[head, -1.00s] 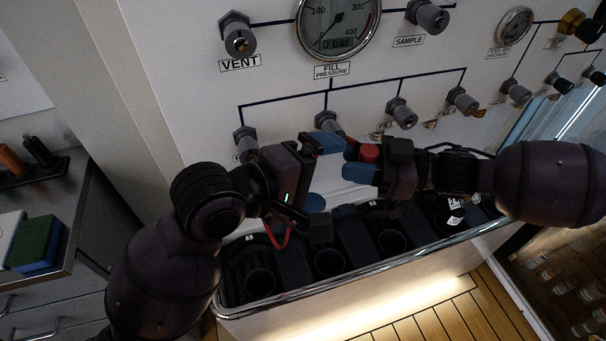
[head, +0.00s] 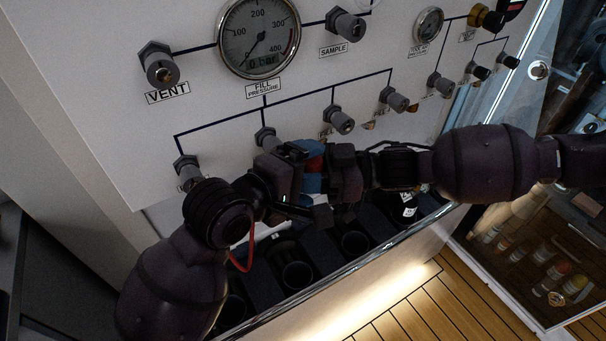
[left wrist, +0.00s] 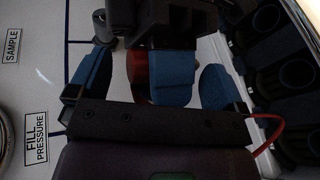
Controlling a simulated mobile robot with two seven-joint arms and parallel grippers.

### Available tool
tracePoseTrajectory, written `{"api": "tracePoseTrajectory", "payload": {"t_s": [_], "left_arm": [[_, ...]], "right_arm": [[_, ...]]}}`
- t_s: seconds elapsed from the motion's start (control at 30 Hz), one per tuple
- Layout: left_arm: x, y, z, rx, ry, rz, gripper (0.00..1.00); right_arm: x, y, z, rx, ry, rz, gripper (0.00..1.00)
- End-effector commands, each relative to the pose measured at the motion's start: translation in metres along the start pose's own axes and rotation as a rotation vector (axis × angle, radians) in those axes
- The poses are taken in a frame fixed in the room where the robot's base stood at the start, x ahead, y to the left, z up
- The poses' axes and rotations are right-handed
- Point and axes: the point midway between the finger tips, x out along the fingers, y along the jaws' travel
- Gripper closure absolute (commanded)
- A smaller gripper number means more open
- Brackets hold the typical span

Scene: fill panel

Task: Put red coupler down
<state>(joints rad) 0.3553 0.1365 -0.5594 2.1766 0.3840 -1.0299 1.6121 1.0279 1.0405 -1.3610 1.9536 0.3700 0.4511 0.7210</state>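The red coupler (head: 314,162) is small and mostly hidden between my two grippers, in front of the panel's lower row of fittings. It also shows in the left wrist view (left wrist: 137,70), against a blue finger of my right gripper (left wrist: 174,77). My right gripper (head: 314,174) appears shut on the coupler; its other finger is hard to see. My left gripper (head: 298,172) faces it from the left. In the left wrist view its blue fingers stand wide apart, one on each side of the coupler and the right gripper's finger.
The white panel carries a large gauge (head: 258,38), labels and several grey fittings, such as the vent fitting (head: 158,65), close behind the grippers. Below is a trough (head: 385,246) with dark round holders. A glass-fronted cabinet (head: 540,235) stands at right.

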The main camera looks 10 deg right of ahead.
Motion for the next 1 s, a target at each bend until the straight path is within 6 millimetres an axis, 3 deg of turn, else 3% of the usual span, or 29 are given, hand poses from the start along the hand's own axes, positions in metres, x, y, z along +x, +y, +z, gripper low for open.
{"api": "tracePoseTrajectory", "payload": {"t_s": [0.03,0.3,0.33,0.5,0.8,1.0], "left_arm": [[0.000,0.000,0.000,0.000,0.000,0.000,0.11],[0.000,0.000,0.000,0.000,0.000,0.000,0.52],[0.000,0.000,0.000,0.000,0.000,0.001,0.53],[0.000,0.001,0.000,0.000,0.000,0.001,0.54],[-0.001,0.001,0.000,0.001,0.000,0.004,0.54],[-0.001,0.002,0.000,0.001,0.001,0.005,0.54]], "right_arm": [[0.000,0.000,0.000,0.000,0.000,0.000,0.93],[0.000,0.000,0.000,0.000,0.000,0.000,0.93],[0.000,0.000,0.000,0.000,0.000,0.000,0.65],[0.000,0.000,0.000,0.000,0.000,0.000,0.39],[-0.002,-0.001,0.001,0.001,-0.001,0.000,0.38],[-0.025,0.000,0.002,0.001,-0.004,0.003,0.38]]}}
